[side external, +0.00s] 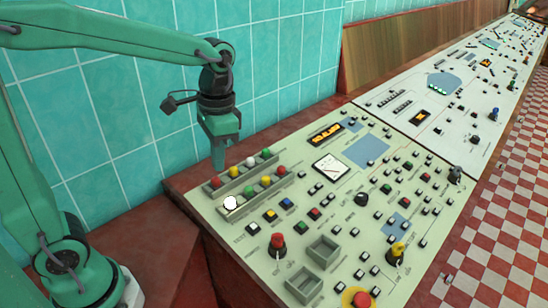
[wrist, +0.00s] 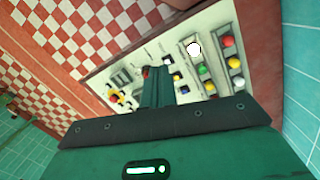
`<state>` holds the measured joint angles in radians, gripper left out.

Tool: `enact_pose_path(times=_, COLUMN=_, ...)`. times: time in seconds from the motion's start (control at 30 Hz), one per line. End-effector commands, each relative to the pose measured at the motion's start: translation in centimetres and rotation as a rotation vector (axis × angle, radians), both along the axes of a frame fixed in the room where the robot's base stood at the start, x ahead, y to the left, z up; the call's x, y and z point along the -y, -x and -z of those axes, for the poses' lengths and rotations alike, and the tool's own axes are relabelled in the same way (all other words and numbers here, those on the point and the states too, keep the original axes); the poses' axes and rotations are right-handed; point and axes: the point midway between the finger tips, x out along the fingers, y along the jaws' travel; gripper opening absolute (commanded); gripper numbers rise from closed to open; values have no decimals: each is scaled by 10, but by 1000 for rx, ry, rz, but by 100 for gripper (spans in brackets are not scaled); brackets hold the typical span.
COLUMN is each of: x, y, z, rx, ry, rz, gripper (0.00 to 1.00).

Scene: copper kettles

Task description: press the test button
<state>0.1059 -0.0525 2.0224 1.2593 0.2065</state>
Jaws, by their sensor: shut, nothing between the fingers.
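A pale control panel (side external: 315,222) carries many small buttons; their labels are too small to read, so I cannot tell which one is the test button. Square buttons in white (side external: 253,229), yellow (side external: 270,215) and blue (side external: 286,202) sit in a slanting row near the lamp strips. A bright white lamp (side external: 231,203) is at the near end of one strip; it also shows in the wrist view (wrist: 194,48). My gripper (side external: 218,166) is shut and empty, pointing down above the panel's back left edge. In the wrist view its fingers (wrist: 155,92) hide part of the panel.
A tiled wall (side external: 290,50) rises behind. A second panel (side external: 440,100) continues to the right.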

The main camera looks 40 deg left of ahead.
Motion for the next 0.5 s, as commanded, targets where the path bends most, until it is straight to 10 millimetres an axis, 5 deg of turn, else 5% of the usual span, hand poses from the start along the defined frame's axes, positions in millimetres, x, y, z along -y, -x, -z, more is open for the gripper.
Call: enact_pose_path(times=0.5, x=21, y=-38, z=39, rx=-251, ry=-13, rz=132, gripper=0)
